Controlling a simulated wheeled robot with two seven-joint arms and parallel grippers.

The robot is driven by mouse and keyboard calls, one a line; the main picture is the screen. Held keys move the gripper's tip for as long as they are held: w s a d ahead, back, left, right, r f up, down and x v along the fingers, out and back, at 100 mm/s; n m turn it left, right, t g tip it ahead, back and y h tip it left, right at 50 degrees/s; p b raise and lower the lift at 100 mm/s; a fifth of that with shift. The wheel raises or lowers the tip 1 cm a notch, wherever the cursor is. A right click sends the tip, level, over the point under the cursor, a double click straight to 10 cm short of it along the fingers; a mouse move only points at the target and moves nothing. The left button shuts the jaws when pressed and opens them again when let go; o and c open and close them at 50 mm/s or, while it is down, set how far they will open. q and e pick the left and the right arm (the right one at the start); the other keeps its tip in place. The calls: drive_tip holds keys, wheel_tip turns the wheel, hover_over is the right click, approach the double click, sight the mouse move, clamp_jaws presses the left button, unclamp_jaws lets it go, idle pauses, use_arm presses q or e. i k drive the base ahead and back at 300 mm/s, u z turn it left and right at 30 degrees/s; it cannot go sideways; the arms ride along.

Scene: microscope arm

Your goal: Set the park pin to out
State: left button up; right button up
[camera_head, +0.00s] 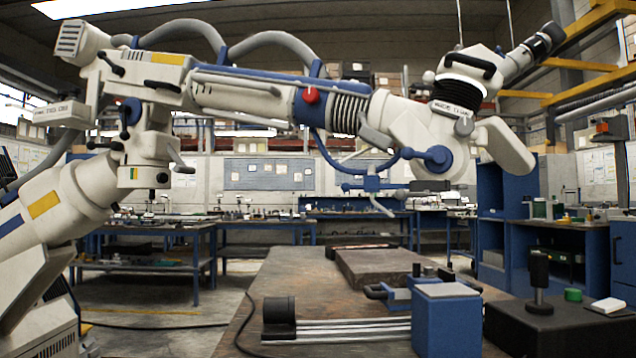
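A large white jointed microscope arm (240,93) reaches across the view from the left, ending in a head with a black eyepiece (540,42) at the upper right. A red knob (312,96) sits on the arm's blue collar, and black levers (110,63) sit on its left joint. I cannot tell for sure which part is the park pin, or whether it is in or out. Neither of my grippers shows in the head view.
A brown workbench (290,275) stands below the arm. On it are metal rods with a black cylinder (279,315), a blue block (446,320) and a black box (560,330) with an upright black knob (538,275), a green cap (573,295) and a white block (608,305).

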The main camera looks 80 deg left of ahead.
sight(162, 178)
drive_tip(key=z, duration=0.6)
drive_tip(key=k, duration=1.7)
drive_tip(key=z, duration=2.35)
drive_tip(key=k, duration=1.2)
drive_tip(key=z, duration=2)
drive_tip(key=k, duration=0.7)
drive_tip(key=z, duration=3.05)
